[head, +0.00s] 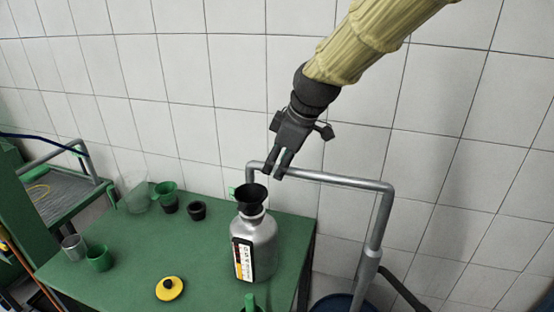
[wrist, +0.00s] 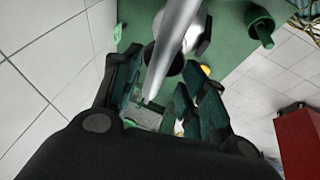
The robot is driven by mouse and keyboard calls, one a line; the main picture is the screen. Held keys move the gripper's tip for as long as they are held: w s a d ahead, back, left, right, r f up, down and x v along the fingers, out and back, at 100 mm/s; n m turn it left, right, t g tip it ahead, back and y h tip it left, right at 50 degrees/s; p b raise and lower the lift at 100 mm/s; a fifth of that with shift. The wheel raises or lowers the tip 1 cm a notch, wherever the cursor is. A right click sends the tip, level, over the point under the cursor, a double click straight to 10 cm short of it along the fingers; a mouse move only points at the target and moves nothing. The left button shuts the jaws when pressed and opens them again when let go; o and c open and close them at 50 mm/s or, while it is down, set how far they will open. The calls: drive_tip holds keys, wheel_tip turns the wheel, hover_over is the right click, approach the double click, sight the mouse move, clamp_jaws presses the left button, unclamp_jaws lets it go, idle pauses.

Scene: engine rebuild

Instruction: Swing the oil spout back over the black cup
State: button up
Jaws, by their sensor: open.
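The oil spout (head: 335,179) is a grey metal pipe. It rises from the lower right, bends left, and its short down-turned end is near the black funnel (head: 250,196) in the silver bottle (head: 256,245). I cannot tell whether the end is above or behind the funnel. A small black cup (head: 197,211) stands on the green table, left of the bottle. My gripper (head: 273,173) is open at the spout's horizontal part, near its left end. In the wrist view the spout (wrist: 174,45) runs between the two fingers of my gripper (wrist: 165,92); contact is unclear.
Left of the black cup are a green funnel (head: 165,188) over a dark vessel and a clear jug (head: 135,193). A metal cup (head: 74,247), a green cup (head: 99,258) and a yellow lid (head: 169,288) stand nearer. A tiled wall (head: 200,80) rises behind.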

drive_tip(key=shift+x, duration=0.75)
drive_tip(key=shift+w+d+r, duration=0.1)
drive_tip(key=shift+w, duration=0.05)
drive_tip(key=shift+c, duration=0.3)
clamp_jaws()
